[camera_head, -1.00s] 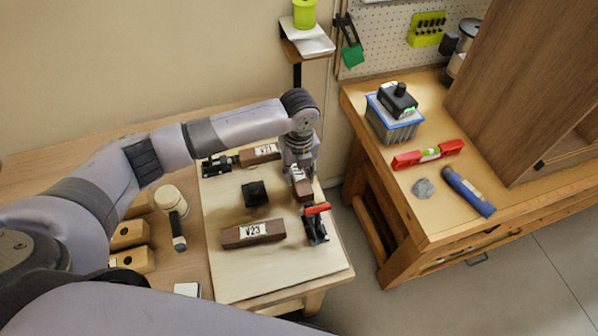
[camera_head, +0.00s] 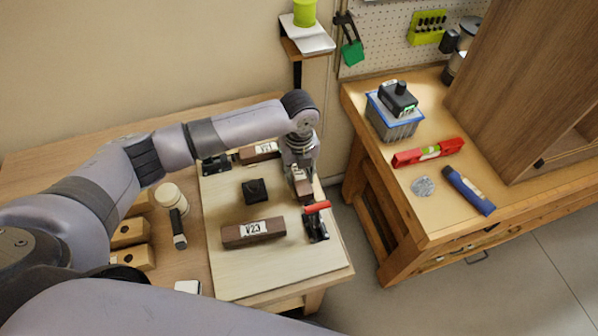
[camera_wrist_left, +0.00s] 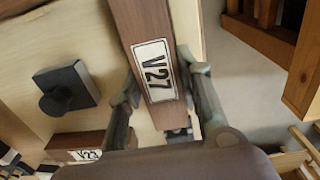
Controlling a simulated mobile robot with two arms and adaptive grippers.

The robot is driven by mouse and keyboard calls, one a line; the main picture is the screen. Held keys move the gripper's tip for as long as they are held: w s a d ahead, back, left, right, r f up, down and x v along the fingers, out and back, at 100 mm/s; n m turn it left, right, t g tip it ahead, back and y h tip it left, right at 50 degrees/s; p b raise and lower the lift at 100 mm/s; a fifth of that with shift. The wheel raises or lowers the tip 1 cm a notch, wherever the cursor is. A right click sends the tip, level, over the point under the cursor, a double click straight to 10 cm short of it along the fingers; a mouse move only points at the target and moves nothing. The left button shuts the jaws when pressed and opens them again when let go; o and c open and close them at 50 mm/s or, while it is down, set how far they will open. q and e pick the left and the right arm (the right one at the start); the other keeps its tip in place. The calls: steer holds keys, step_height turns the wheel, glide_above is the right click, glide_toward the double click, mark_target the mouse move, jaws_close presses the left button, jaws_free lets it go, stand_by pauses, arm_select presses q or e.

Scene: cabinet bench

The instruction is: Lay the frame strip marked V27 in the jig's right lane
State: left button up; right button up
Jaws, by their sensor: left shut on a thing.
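The brown strip marked V27 (camera_wrist_left: 150,45) is between the two fingers of my left gripper (camera_wrist_left: 162,80) in the left wrist view. In the head view the left gripper (camera_head: 301,170) is over the right side of the pale jig board (camera_head: 230,280), shut on the strip (camera_head: 305,190), which lies lengthwise along that edge. I cannot tell whether the strip touches the board. A strip marked V23 (camera_head: 252,233) lies across the board's front, and one marked V21 (camera_head: 262,151) lies at its back. My right gripper is not in view.
A black block (camera_head: 255,190) stands mid-board. A red-handled clamp (camera_head: 316,222) is just in front of the held strip; another black clamp (camera_head: 215,164) is at back left. Wooden blocks (camera_head: 130,233) and a mallet-like tool (camera_head: 178,228) lie left. A bench (camera_head: 400,205) stands right, across a gap.

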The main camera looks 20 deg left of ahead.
arm_select(q)
steer(key=shift+s+f, duration=0.2)
steer(key=o, duration=1.3)
steer(key=shift+f, duration=0.1)
steer(key=shift+w, duration=0.1)
steer(key=shift+o, duration=1.1)
step_height(320, 180, up, 7)
steer(key=p, duration=0.7)
steer(key=shift+r, duration=0.2)
